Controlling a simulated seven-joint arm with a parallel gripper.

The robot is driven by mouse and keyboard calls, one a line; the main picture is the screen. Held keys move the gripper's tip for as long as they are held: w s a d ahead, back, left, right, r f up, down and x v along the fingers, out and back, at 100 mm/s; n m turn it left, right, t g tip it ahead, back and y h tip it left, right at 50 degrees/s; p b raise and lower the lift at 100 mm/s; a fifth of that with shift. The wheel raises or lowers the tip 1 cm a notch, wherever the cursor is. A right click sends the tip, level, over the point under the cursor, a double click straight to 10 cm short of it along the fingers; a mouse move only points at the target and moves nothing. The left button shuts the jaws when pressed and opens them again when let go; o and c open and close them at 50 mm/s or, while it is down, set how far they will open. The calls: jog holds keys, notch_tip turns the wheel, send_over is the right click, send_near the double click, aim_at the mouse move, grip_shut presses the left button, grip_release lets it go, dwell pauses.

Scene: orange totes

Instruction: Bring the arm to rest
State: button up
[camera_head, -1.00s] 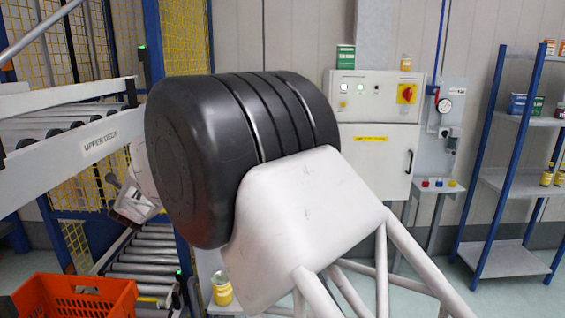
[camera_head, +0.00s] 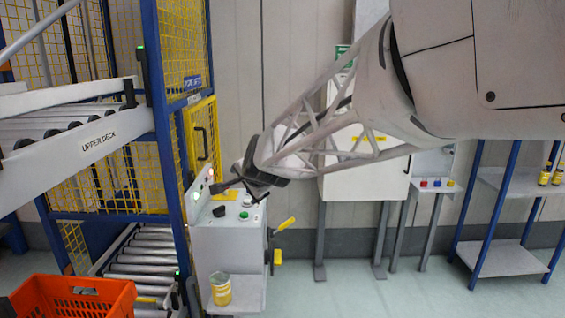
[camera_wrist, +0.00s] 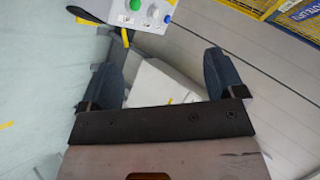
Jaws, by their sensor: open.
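My gripper (camera_head: 240,185) shows in the head view at the end of my arm, which comes in from the upper right and reaches left. It appears in front of or over the top of the grey control box (camera_head: 228,245); the exact gap cannot be told. In the wrist view my gripper (camera_wrist: 160,72) has its two dark fingers wide apart, with nothing between them but a pale box-like surface further off. The control box (camera_wrist: 140,14), with green and blue buttons, shows at the top of that view, beyond the fingers.
An orange tote (camera_head: 75,300) sits at the lower left, by the conveyor rollers (camera_head: 135,270) under the upper deck (camera_head: 95,140). A wall cabinet (camera_head: 365,175) is partly hidden behind my arm. Shelves (camera_head: 500,258) stand right; floor is clear.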

jog(key=s+d+f+n+g+h, duration=0.1)
jog(key=s+d+f+n+g, duration=0.1)
jog(key=s+d, duration=0.7)
jog(key=s+d+f+n+g+h, duration=0.2)
jog(key=s+d, duration=0.7)
jog(key=s, duration=0.7)
jog(key=s+d+f+n+g+h, duration=0.1)
jog(key=s+d+f+n+g, duration=0.2)
jog(key=s+d, duration=0.6)
jog(key=s+f+n, duration=0.1)
jog(key=s, duration=0.2)
jog(key=shift+s+d+f+n+h, duration=0.2)
jog(key=shift+f+n+h, duration=0.1)
jog(key=shift+h, duration=0.1)
jog(key=shift+w, duration=0.1)
